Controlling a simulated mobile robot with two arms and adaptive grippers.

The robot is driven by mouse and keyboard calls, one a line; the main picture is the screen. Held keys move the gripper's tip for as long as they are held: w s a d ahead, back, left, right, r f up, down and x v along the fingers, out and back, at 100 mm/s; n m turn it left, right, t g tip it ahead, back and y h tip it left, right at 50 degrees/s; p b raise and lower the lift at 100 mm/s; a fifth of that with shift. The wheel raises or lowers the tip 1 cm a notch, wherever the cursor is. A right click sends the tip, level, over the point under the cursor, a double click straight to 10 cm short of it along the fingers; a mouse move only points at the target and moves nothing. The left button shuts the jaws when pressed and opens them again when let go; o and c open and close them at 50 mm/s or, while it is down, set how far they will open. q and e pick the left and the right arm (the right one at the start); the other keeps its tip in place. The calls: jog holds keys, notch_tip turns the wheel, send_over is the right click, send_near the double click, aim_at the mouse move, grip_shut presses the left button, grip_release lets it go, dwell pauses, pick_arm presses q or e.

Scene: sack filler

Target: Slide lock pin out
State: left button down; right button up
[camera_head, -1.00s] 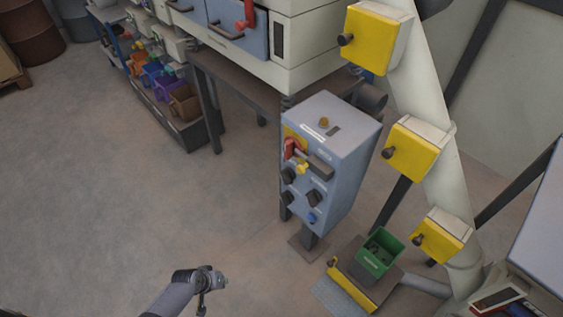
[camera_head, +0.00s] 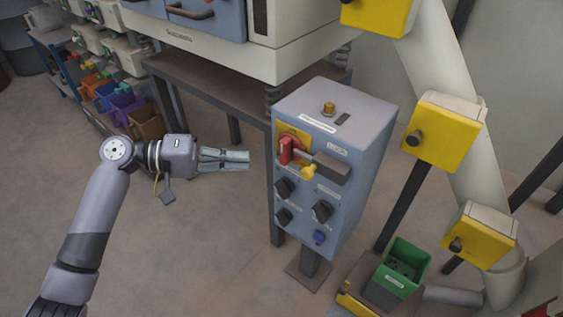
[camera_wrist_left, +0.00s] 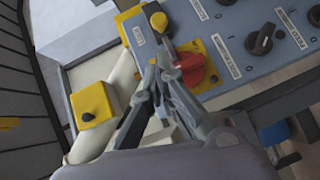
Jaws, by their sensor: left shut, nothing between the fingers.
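The blue-grey control box (camera_head: 350,115) stands on a post. Its front has a red rotary handle (camera_head: 287,150) on a yellow plate and a dark grey bar beside it. A small yellow knob (camera_head: 309,171), apparently the lock pin, sits by the bar. In the left wrist view the yellow knob (camera_wrist_left: 158,21) is ahead of the fingertips and the red handle (camera_wrist_left: 192,68) is just to their right. My left gripper (camera_head: 247,160) is shut and empty, left of the box and pointing at it. It looks apart from the knob. My right gripper is out of view.
Black knobs (camera_head: 322,211) and a blue button (camera_head: 319,237) are lower on the box. A green bin (camera_head: 408,258) stands below right. Yellow boxes (camera_head: 441,135) sit on a slanted pale pipe. Open floor lies left of the box.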

pick_arm(q)
send_near(306, 168)
jog(key=w+d, duration=0.2)
jog(key=d, duration=0.1)
jog(key=w+d+f, duration=0.1)
jog(key=d, duration=0.1)
jog(key=shift+w+d+f, duration=0.1)
jog(key=shift+w+d, duration=0.15)
jog(key=shift+w, duration=0.05)
dwell(0.4)
jog(key=s+d+p, duration=0.2)
jog(key=d, duration=0.1)
jog(key=shift+s, duration=0.1)
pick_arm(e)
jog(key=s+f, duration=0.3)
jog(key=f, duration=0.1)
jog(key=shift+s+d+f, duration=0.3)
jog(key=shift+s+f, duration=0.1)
pick_arm(q)
jog(key=shift+a, duration=0.15)
jog(key=v, duration=1.2)
